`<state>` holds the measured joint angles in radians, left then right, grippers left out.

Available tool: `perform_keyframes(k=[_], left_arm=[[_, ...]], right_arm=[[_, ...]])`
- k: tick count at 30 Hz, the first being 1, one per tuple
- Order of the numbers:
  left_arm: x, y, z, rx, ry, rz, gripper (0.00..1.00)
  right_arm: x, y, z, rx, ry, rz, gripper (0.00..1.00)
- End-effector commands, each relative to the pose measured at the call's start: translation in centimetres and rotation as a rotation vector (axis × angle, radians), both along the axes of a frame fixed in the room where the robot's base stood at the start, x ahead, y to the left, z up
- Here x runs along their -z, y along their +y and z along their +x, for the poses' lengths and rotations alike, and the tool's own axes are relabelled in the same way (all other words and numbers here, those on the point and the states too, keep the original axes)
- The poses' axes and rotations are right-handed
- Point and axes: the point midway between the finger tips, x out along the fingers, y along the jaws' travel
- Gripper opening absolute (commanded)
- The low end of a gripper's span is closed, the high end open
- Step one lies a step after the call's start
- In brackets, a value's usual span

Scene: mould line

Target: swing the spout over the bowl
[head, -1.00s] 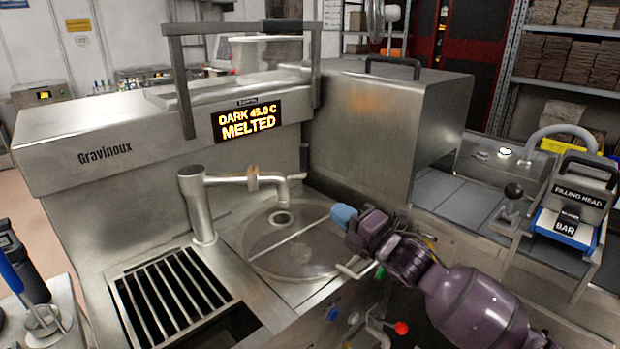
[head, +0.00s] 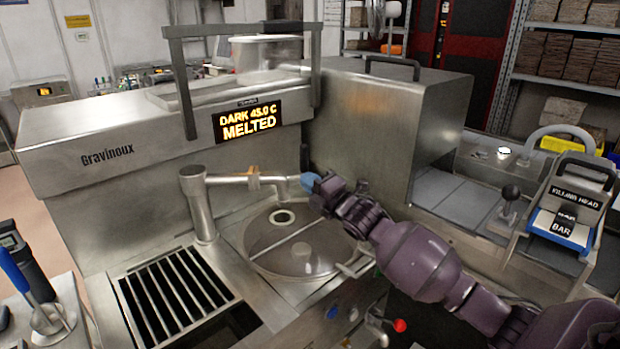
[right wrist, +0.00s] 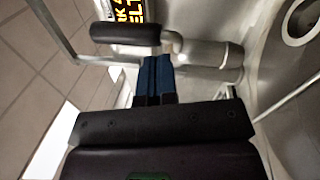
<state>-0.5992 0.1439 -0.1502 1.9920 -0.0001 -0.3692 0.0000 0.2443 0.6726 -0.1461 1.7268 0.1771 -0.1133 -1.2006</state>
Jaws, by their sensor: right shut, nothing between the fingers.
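The metal spout (head: 235,179) runs right from its upright post (head: 200,205), with a copper-coloured band partway along. Its outlet end is at the back edge of the round bowl (head: 312,262), which has a see-through cover with a bar and a round hole. My right gripper (head: 309,182) has blue fingertips and is shut and empty, right beside the spout's outlet end. In the right wrist view the blue fingers (right wrist: 155,78) are together, close to a bent metal pipe (right wrist: 205,55); I cannot tell whether they touch it. My left gripper is not in view.
A slatted grate (head: 175,295) lies left of the bowl. The Gravinoux machine body (head: 130,150) with its "MELTED" display stands behind the spout. A steel hood (head: 390,125) stands right of the bowl. A filling head (head: 570,215) is at the far right.

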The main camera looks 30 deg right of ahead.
Motion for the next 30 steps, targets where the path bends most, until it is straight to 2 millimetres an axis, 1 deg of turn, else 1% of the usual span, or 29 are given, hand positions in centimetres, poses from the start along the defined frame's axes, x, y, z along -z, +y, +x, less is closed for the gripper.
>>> perform_keyframes(k=[4, 17, 23, 30], left_arm=[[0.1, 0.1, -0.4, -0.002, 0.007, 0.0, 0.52], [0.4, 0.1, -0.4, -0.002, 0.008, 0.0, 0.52], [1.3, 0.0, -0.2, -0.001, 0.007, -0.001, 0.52], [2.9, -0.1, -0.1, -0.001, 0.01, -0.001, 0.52]], right_arm=[[-0.2, -0.3, 0.5, 0.0, 0.0, -0.001, 0.0], [-0.2, -0.5, 0.8, -0.006, -0.001, -0.002, 0.0], [0.0, -1.0, 2.1, -0.059, -0.005, -0.007, 0.0], [0.1, -2.1, 4.1, -0.135, -0.004, -0.006, 0.0]])
